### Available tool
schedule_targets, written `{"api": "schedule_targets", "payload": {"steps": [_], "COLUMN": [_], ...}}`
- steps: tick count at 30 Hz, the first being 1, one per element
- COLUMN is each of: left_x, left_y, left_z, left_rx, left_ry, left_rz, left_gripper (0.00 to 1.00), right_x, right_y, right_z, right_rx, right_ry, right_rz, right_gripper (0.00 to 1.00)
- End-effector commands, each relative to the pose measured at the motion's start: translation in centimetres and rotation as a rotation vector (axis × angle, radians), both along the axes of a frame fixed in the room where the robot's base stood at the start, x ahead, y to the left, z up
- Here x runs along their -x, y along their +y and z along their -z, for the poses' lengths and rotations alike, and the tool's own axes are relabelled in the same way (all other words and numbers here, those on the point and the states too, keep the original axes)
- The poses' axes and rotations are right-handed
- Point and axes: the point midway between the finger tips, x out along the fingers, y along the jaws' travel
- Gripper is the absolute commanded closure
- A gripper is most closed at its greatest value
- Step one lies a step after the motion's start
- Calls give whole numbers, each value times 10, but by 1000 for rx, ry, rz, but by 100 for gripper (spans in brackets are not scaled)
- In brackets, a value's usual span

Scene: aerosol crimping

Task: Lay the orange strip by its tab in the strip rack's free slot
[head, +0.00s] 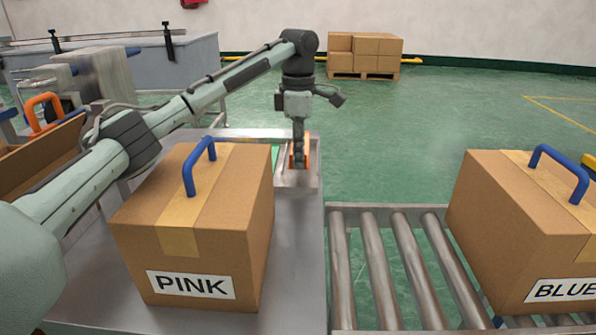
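My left gripper (298,158) points straight down at the far end of the metal table, behind the box marked PINK. Something orange, apparently the orange strip (306,149), shows on both sides of its fingers. The fingers overlap in this view, so I cannot tell whether they are shut on it. Below it is a shallow metal tray (297,181), apparently the strip rack, with a green patch (275,156) at its left. The PINK box hides part of the tray, and I cannot make out its slots or the strip's tab. My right gripper is not in view.
The PINK box (222,235) with a blue handle stands on the metal table (297,260), close below my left arm. A roller conveyor (385,265) lies to the right, beside a BLUE box (510,225). Boxes on a pallet (365,52) stand far behind on open floor.

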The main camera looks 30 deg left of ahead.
Motion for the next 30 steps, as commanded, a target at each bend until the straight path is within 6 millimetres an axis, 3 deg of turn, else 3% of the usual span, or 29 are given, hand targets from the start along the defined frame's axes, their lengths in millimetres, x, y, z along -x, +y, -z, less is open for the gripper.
{"api": "schedule_targets", "payload": {"steps": [9, 20, 26, 30], "left_x": [-1, 0, 0, 0], "left_y": [0, 0, 0, 0], "left_z": [38, 43, 43, 43], "left_rx": [-2, 0, -1, -1], "left_ry": [1, 1, 0, 0], "left_rz": [1, 1, 1, 1], "left_gripper": [100, 100, 76, 74], "right_x": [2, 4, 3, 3], "right_y": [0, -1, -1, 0], "right_z": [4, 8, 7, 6], "right_rx": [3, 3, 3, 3], "right_ry": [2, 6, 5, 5], "right_rz": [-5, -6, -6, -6], "right_gripper": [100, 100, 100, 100]}}
